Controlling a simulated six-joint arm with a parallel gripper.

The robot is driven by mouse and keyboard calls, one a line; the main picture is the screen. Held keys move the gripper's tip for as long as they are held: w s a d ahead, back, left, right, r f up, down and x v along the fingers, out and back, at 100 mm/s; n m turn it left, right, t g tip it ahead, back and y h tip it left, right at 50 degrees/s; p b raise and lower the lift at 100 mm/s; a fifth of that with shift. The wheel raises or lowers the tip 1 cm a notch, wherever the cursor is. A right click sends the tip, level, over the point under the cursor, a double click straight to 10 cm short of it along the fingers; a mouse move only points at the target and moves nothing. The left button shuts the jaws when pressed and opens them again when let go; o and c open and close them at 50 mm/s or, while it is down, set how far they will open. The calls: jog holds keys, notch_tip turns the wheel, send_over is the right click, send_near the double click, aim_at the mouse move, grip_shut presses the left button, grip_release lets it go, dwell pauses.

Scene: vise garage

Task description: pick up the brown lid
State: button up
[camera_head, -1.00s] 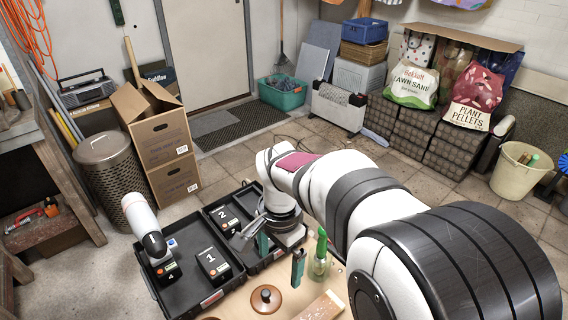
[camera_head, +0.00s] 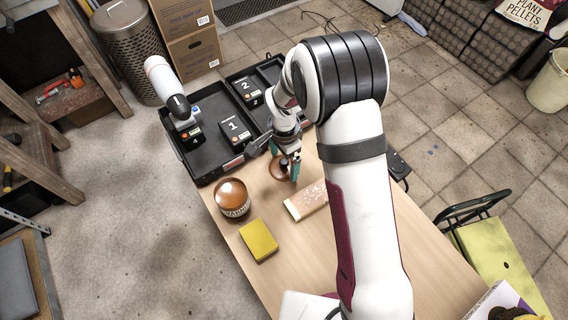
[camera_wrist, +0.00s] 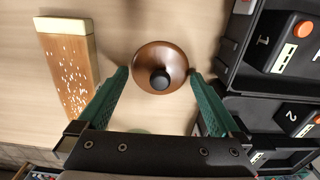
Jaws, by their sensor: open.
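The brown lid (camera_head: 280,167) is round with a black knob and lies on the wooden table, partly hidden by my gripper in the head view. In the wrist view the brown lid (camera_wrist: 161,62) shows whole, knob toward the camera. My gripper (camera_head: 292,170) points down at the lid. In the wrist view my gripper (camera_wrist: 158,75) is open, its green fingers apart on either side of the lid. The jaws are empty. I cannot tell how high the fingertips are above the table.
A brush-like wooden block with white specks (camera_head: 306,200) lies beside the lid. A brown jar (camera_head: 232,197) and a yellow sponge (camera_head: 258,240) stand nearer on the table (camera_head: 300,275). A black tray (camera_head: 207,158) with numbered boxes (camera_head: 235,133) borders the far side.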

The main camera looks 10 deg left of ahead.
jog(key=shift+f, duration=0.3)
jog(key=c, duration=1.5)
